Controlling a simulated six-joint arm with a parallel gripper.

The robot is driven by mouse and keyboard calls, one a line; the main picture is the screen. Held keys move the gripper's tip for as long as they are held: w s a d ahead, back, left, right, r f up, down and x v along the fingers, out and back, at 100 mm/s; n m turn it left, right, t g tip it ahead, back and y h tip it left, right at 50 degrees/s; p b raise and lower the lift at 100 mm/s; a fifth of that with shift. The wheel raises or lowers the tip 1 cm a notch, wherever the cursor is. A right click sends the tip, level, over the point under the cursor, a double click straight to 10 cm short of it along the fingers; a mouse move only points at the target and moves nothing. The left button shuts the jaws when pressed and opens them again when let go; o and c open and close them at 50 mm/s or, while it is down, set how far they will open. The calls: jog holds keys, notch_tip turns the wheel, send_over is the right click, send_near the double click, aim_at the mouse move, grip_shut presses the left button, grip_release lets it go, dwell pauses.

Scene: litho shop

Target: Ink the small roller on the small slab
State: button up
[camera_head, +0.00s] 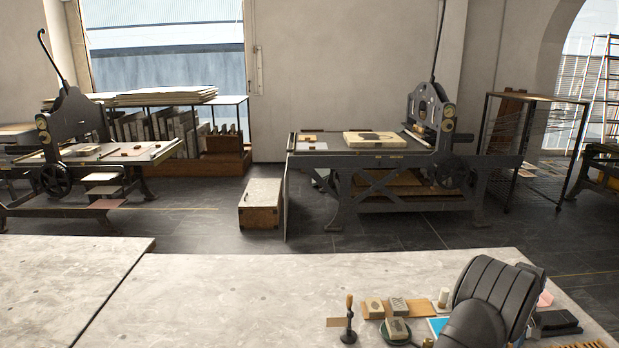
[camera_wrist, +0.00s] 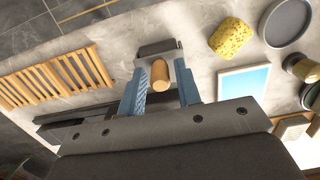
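My gripper (camera_wrist: 160,80) shows in the wrist view with its two blue fingers apart. The end of a short wooden handle (camera_wrist: 160,74) stands between the fingertips, with narrow gaps seeming to show on both sides. A dark block-like body (camera_wrist: 158,48) lies just beyond the handle; it may be the small roller, but its shape is partly hidden. A flat blue plate with a pale border (camera_wrist: 244,92) lies to the right. I cannot tell whether it is the small slab. In the head view my arm's dark wrist covers the gripper and this area.
In the wrist view, a slatted wooden rack (camera_wrist: 56,78) is left, a yellow sponge (camera_wrist: 231,38) and grey round dish (camera_wrist: 287,20) right. In the head view, small blocks (camera_head: 373,307) and a wooden-handled tool (camera_head: 348,318) stand left of my arm. The stone table (camera_head: 230,300) is clear further left.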

grip_shut()
jog(key=shift+r, duration=0.1)
jog(key=shift+r, duration=0.1)
jog(key=shift+r, duration=2.35)
